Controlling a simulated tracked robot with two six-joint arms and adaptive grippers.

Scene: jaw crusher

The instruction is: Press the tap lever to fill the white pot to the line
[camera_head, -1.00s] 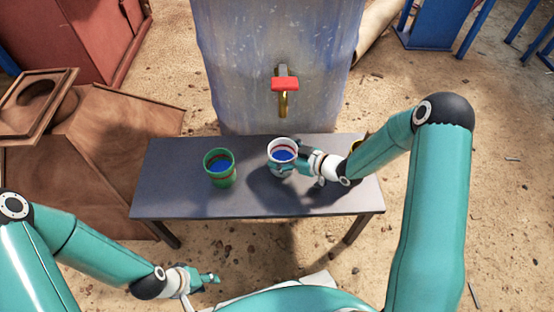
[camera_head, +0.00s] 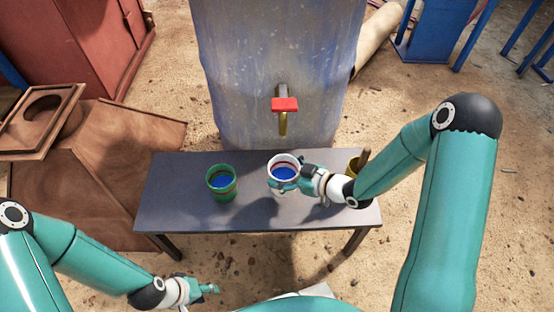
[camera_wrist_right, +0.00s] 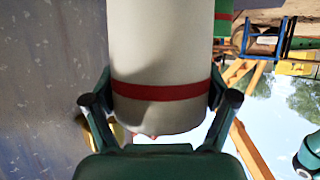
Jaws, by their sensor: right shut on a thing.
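The white pot (camera_head: 274,161) has a red band and blue liquid inside. It is over the right half of the table; whether it touches the tabletop I cannot tell. My right gripper (camera_head: 301,182) is shut on it from the right. In the right wrist view the fingers clasp both sides of the white pot (camera_wrist_right: 160,60) near its red band. The brass tap (camera_head: 282,125) with its red lever (camera_head: 285,104) is on the blue-grey tank, behind the pot. My left gripper (camera_head: 207,289) is low at front left, away from the table; its jaws are too small to judge.
A green pot (camera_head: 221,194) with blue contents stands on the dark table (camera_head: 170,205), left of the white pot. The tank (camera_head: 240,70) stands behind the table. Brown wooden panels (camera_head: 110,180) lie at left.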

